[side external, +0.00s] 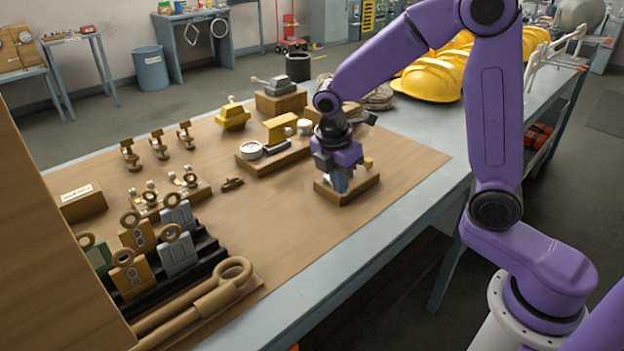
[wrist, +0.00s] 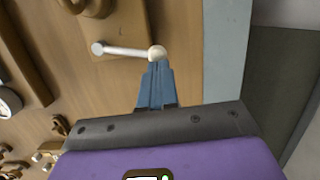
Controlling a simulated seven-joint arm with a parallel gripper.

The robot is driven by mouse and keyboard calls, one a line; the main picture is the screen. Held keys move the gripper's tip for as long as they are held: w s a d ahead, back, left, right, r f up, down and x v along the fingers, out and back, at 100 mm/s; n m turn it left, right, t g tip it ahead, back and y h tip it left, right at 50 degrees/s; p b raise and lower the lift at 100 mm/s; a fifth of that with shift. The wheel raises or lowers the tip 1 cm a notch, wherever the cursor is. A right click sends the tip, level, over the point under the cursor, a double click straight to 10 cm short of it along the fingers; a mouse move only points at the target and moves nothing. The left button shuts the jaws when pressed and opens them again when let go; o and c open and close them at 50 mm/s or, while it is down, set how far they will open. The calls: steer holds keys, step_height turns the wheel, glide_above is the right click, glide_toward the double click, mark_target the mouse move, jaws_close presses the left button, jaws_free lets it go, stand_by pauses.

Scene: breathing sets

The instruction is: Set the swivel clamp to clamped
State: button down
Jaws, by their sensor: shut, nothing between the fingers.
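The swivel clamp sits on a small wooden block (side external: 362,190) near the front edge of the board; my gripper largely hides it in the side view. In the wrist view its silver arm (wrist: 127,50) lies across the block (wrist: 128,16), from a rounded silver end at left to a pale ball knob (wrist: 157,53) at right. A brown part (wrist: 96,8) stands on the block at the top of that view. My gripper (side external: 340,187) is shut and empty, low over the block. Its blue fingertips (wrist: 157,66) are right at the ball knob; I cannot tell whether they touch it.
A block with a white round gauge (side external: 251,151) stands left of my gripper. Several padlocks (side external: 178,250) and small clamp-like fixtures (side external: 158,145) are farther left. Yellow helmets (side external: 428,83) lie behind. The board is clear in front of the clamp.

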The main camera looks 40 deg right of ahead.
steer(key=shift+s+d+n, duration=0.15)
steer(key=shift+d+n, duration=0.2)
steer(key=shift+n, duration=0.15)
steer(key=shift+a, duration=0.1)
steer(key=shift+w+a, duration=0.25)
steer(key=shift+w, duration=0.55)
steer(key=shift+a+r, duration=0.3)
steer(key=shift+a, duration=0.25)
steer(key=a+v, duration=0.1)
steer(key=v, duration=1.1)
steer(key=shift+a+f, duration=0.15)
steer(key=shift+a, duration=0.25)
